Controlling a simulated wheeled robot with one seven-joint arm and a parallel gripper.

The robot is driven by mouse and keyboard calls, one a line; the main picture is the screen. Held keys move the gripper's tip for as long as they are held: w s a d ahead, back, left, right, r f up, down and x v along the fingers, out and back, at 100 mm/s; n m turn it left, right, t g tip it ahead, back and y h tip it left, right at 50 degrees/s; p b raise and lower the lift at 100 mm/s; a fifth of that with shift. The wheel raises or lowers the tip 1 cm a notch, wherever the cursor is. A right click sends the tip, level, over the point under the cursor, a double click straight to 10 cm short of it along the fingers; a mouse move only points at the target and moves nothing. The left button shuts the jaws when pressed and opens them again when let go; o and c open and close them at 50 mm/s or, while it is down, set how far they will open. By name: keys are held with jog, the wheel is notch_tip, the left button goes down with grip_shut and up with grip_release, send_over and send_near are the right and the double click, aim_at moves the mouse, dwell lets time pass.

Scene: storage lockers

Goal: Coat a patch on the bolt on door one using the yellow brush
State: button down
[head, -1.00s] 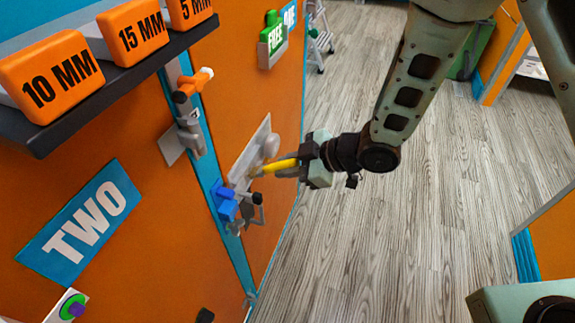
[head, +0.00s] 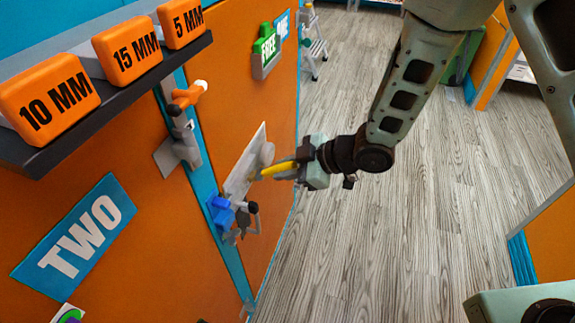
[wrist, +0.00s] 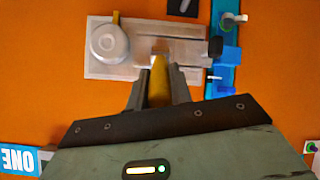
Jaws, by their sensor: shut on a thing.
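My gripper (head: 302,165) is shut on the yellow brush (head: 277,170) in front of door one, the orange door (head: 272,110) with the ONE sign. The brush also shows in the wrist view (wrist: 159,80), between my fingers (wrist: 158,92), its tip pointing at the bolt plate (wrist: 100,70). The pale grey plate (head: 241,178) carries a round knob (wrist: 109,42) and a bar (wrist: 178,32). A black knob (wrist: 215,46) sits at its blue-bracket end (wrist: 228,60). The brush tip overlaps the plate; I cannot tell whether it touches. No coated patch is clearly visible.
Door two, with its TWO sign (head: 75,238), is at the left. A dark shelf (head: 110,105) with orange size blocks (head: 50,100) juts out above it. An orange-handled latch (head: 186,97) sits between the doors. The wood floor (head: 400,240) to the right is clear.

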jog(key=shift+s+a+b, duration=0.3)
jog(key=shift+s+b, duration=0.05)
jog(key=shift+s, duration=0.5)
jog(key=shift+s+a+b, duration=0.3)
jog(key=shift+s+a, duration=0.05)
jog(key=shift+s, duration=0.55)
jog(key=shift+s+a+b, duration=0.3)
jog(key=shift+s+b, duration=0.05)
jog(key=shift+s, duration=0.5)
jog(key=shift+d, duration=0.1)
jog(key=shift+s+d, duration=0.35)
jog(key=shift+d, duration=0.55)
jog(key=shift+s+d, duration=0.3)
jog(key=shift+d, duration=0.65)
jog(key=shift+s+d, duration=0.35)
jog(key=shift+d, duration=0.55)
jog(key=shift+d+b, duration=0.1)
jog(key=shift+b, duration=0.2)
jog(key=d, duration=0.1)
jog(key=s+d, duration=0.1)
jog(key=shift+d, duration=0.3)
jog(key=shift+r, duration=0.15)
